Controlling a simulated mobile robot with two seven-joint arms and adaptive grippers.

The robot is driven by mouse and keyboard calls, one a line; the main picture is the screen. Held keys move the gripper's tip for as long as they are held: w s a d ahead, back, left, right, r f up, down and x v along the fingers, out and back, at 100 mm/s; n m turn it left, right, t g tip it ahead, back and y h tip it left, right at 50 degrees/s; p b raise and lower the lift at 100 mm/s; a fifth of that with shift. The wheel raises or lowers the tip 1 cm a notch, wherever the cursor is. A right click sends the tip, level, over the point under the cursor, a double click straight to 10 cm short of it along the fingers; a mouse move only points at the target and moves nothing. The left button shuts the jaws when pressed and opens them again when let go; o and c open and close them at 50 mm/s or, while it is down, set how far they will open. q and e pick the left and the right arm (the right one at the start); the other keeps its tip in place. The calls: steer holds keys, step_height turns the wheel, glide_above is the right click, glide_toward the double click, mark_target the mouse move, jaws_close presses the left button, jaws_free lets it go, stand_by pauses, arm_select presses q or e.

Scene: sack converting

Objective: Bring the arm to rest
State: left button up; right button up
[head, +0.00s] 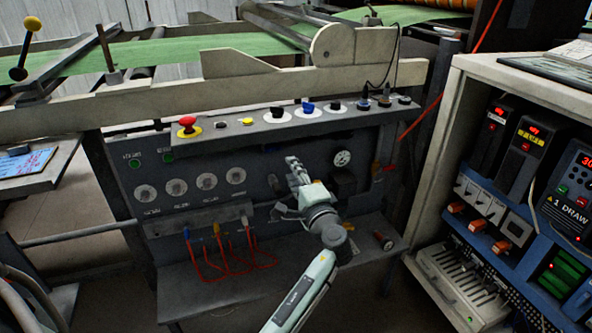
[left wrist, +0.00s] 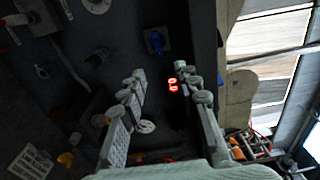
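My left gripper (head: 284,188) is in front of the dark control panel (head: 205,160), at its middle right. In the left wrist view the two fingers of the left gripper (left wrist: 160,70) stand apart with nothing between them. A red lit display (left wrist: 172,85) shows behind the gap between the fingers. I cannot tell whether the fingers touch the panel. My right gripper is in neither view.
A red mushroom button (head: 187,122) and several knobs sit along the panel's top ledge. Red cables (head: 228,262) hang at the lower panel. A white cabinet (head: 450,140) with drives and lit displays stands close on the right. A green web (head: 180,52) runs behind.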

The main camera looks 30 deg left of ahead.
arm_select(q)
steer(key=s+a+f+n+g+h+p, duration=0.1)
steer(key=s+f+n+g+h, duration=0.15)
steer(key=s+f, duration=0.6)
steer(key=s+f+n+g+h, duration=0.1)
steer(key=s+f+g+h, duration=0.15)
steer(key=s+f, duration=0.6)
steer(key=s+d+f+n+g+h, duration=0.1)
steer(key=s+d+f+g+h, duration=0.1)
steer(key=s+f, duration=0.3)
steer(key=s+d+f+n+g+h+p, duration=0.1)
steer(key=s+d+f+n+h, duration=0.1)
steer(key=s+d+f+h, duration=0.3)
steer(key=s, duration=0.3)
steer(key=shift+s+f+g, duration=0.3)
steer(key=shift+g, duration=0.1)
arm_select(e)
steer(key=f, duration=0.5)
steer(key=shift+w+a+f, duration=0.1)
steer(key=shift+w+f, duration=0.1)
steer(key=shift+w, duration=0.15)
arm_select(q)
steer(key=shift+d, duration=0.1)
